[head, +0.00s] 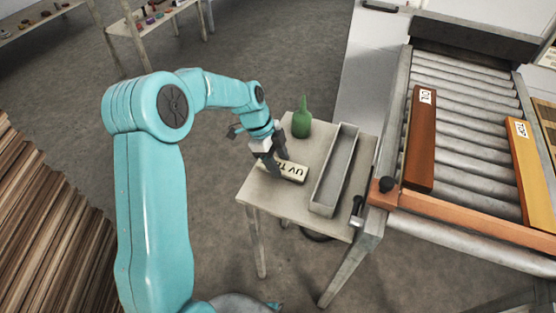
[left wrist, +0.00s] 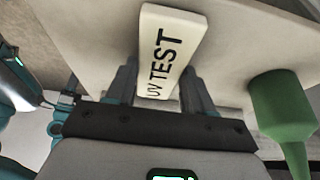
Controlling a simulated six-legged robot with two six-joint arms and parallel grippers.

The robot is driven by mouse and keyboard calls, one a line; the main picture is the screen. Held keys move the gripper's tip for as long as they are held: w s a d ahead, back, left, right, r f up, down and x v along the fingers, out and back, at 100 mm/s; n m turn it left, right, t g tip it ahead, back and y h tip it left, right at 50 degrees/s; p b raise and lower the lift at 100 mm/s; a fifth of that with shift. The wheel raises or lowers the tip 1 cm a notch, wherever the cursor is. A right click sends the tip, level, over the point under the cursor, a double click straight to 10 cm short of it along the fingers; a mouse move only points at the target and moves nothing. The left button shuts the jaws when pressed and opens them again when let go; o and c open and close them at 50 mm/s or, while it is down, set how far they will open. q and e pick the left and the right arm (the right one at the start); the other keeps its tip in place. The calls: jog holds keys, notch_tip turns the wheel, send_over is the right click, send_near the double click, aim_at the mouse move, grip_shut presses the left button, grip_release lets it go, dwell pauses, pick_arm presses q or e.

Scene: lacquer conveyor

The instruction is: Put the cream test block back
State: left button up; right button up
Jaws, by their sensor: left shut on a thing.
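The cream test block (head: 294,172) is a flat bar with dark "UV T..." lettering. It is at the small table's (head: 262,197) left side, beside the grey tray. In the left wrist view the block (left wrist: 172,45) reads "UV TEST" and lies between the fingers. My left gripper (head: 273,165) is shut on the block near its left end; the fingers hide part of it. I cannot tell whether the block touches the tabletop.
A long, empty grey tray (head: 318,207) stands right of the block. A green bottle (head: 302,122) stands at the table's back; it also shows in the left wrist view (left wrist: 284,110). A roller conveyor (head: 455,105) at the right carries a brown bar (head: 420,150) and a yellow bar (head: 530,180).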

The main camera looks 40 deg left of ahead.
pick_arm(q)
jog(key=shift+f, duration=0.15)
jog(key=shift+f, duration=0.1)
jog(key=o, duration=1.1)
jog(key=shift+o, duration=0.2)
jog(key=shift+r, duration=0.3)
jog(key=v, duration=1.1)
jog(key=shift+a+r, duration=0.2)
jog(key=shift+r, duration=0.1)
jog(key=shift+s, duration=0.1)
